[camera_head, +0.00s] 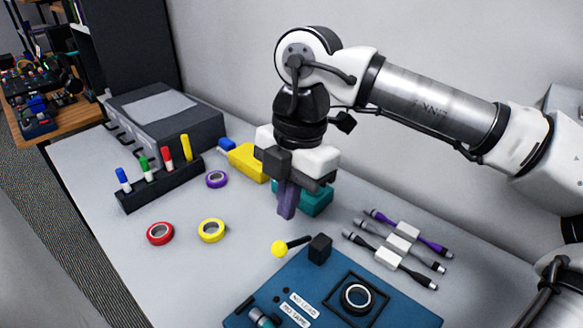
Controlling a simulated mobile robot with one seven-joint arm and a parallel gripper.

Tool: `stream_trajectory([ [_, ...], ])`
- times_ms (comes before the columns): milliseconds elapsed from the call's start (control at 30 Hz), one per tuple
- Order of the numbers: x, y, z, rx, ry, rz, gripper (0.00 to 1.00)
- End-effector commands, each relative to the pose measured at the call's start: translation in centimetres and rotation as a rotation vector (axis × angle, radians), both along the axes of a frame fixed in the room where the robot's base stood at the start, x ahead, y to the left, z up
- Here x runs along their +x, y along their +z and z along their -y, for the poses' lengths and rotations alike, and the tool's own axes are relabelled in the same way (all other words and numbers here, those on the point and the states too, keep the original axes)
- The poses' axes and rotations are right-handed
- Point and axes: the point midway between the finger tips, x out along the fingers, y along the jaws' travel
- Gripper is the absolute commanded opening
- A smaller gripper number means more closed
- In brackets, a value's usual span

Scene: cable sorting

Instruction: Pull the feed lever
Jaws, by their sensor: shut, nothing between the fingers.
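The feed lever (297,243) is a short black rod with a yellow ball knob (279,249) at its left end. It joins a black block (320,249) at the back edge of a blue panel (300,275). The rod points left and the knob sits past the panel's edge. My gripper (286,212) points down behind and above the lever, with its fingers together. A gap shows in the picture between the fingertips and the knob; I cannot tell the height between them.
A teal block (317,201) and a yellow block (246,162) lie behind my gripper. Several cables (412,239) lie to the right. A marker rack (160,184) and purple, red and yellow tape rolls (211,230) are left.

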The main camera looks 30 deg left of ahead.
Motion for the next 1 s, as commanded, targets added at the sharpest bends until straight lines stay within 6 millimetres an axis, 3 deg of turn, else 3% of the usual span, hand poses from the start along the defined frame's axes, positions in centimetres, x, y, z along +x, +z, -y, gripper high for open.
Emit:
stream_trajectory([
  [200, -0.7, -3.6, -0.2, 0.001, 0.002, -0.003, 0.0],
  [333, -0.9, -4.9, -0.3, 0.001, 0.002, -0.002, 0.0],
  [1000, -0.9, -5.7, 0.2, 0.001, -0.001, 0.001, 0.0],
])
